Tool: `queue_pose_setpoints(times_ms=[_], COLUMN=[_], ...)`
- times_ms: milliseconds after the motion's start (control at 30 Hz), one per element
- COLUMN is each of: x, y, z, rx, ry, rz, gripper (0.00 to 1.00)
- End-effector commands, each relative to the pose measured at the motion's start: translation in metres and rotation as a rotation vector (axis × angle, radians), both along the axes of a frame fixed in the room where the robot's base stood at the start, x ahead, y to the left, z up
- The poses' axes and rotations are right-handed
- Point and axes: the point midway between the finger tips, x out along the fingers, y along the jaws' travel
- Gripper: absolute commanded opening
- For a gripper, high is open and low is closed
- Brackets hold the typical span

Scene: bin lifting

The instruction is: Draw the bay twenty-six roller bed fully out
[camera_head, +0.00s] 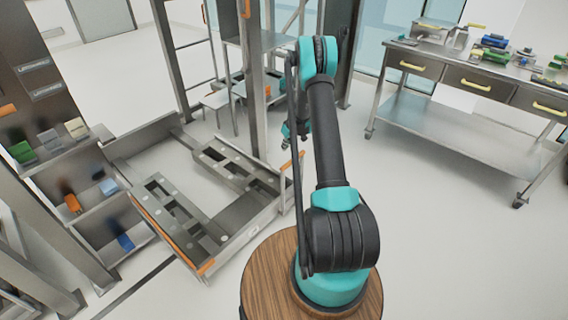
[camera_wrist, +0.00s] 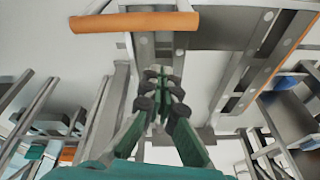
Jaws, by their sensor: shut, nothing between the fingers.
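A low grey metal roller bed with slotted rails (camera_head: 168,205) stands out on the floor at the left in the head view. An orange strip runs along its front edge, and an orange grip bar (camera_head: 292,165) is at its right corner. My gripper (camera_head: 285,143) is partly hidden behind my arm, above and beyond that bar. In the wrist view my gripper (camera_wrist: 165,74) has its green fingers together and empty. An orange bar (camera_wrist: 134,22) and the slotted rails (camera_wrist: 262,50) show beyond the fingertips, apart from them. No bay number is readable.
Shelves with small coloured bins (camera_head: 72,203) stand left of the bed. A rack upright (camera_head: 252,80) rises behind it. A steel workbench with drawers (camera_head: 465,88) is at the right.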

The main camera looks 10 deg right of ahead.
Motion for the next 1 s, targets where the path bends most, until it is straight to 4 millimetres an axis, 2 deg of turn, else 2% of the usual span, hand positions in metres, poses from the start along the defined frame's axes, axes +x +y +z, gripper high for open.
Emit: queue_pose_setpoints(times_ms=[133,367,900,967,1000], x=[0.005,0.009,0.030,0.032,0.025], y=[0.007,0.011,0.026,0.028,0.021], z=[-0.003,-0.013,-0.095,-0.103,-0.098], rx=[-0.034,-0.047,-0.045,-0.045,-0.045], ry=[-0.040,-0.055,-0.054,-0.054,-0.054], rz=[0.164,0.224,0.222,0.222,0.219], gripper=[0.00,0.00,0.00,0.00,0.00])
